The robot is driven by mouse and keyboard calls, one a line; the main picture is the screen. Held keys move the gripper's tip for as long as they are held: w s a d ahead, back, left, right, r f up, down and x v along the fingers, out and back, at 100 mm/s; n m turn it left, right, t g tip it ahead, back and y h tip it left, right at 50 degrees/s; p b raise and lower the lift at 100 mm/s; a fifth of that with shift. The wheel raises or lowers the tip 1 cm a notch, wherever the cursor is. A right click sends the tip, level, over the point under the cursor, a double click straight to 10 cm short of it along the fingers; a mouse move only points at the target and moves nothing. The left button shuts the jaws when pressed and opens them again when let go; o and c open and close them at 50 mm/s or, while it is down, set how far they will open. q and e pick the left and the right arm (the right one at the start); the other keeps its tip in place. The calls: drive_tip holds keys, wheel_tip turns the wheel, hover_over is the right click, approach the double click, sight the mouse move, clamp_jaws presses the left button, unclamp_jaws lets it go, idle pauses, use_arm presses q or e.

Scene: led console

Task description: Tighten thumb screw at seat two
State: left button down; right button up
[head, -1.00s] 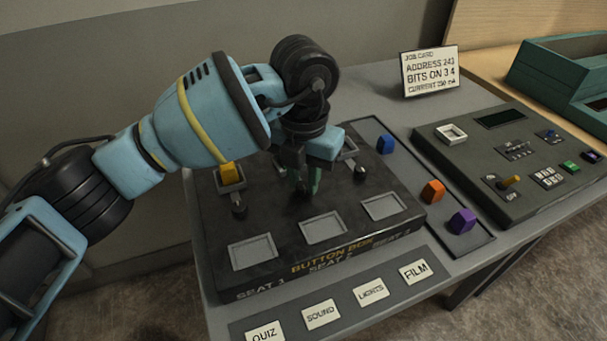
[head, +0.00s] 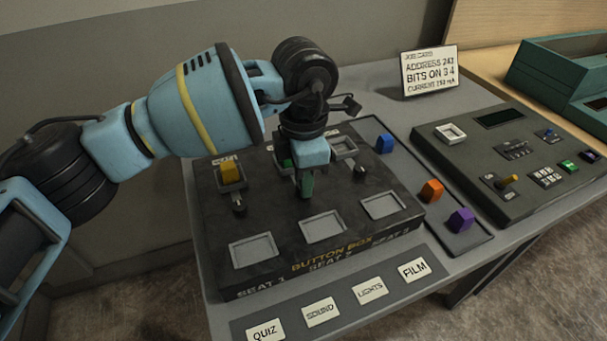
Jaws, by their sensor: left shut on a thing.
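The dark button box (head: 285,225) lies on the table, with its seat labels along the front edge. My left gripper (head: 306,188) points down at the middle column, seat two, and is shut there. The thumb screw at seat two is hidden by its fingers. A green button (head: 285,161) shows partly behind the gripper in the seat two socket. A yellow button (head: 231,173) sits at seat one, with its thumb screw (head: 239,204) in front. The seat three thumb screw (head: 361,173) stands clear to the right. My right gripper is out of view.
A tray (head: 470,243) right of the box holds a blue (head: 385,143), an orange (head: 431,190) and a purple button (head: 461,220). A grey console (head: 500,195) stands farther right, a job card (head: 430,71) behind. Label cards (head: 321,312) lie in front.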

use_arm(q)
drive_tip(key=m, duration=0.3)
drive_tip(key=shift+w+r+m, duration=0.1)
drive_tip(key=shift+m, duration=0.2)
drive_tip(key=m+b, duration=0.1)
drive_tip(key=m, duration=0.2)
drive_tip(key=shift+m, duration=0.3)
drive_tip(key=m+b, duration=0.1)
drive_tip(key=m, duration=0.3)
drive_tip(key=shift+r+m, duration=0.1)
drive_tip(key=shift+m, duration=0.2)
drive_tip(key=m, duration=0.2)
drive_tip(key=shift+m, duration=0.4)
drive_tip(key=m+b, duration=0.1)
drive_tip(key=m, duration=0.4)
drive_tip(key=shift+b, duration=0.35)
drive_tip(key=m, duration=0.4)
drive_tip(key=shift+b, duration=0.4)
drive_tip(key=shift+r+m, duration=0.1)
drive_tip(key=shift+m, duration=0.8)
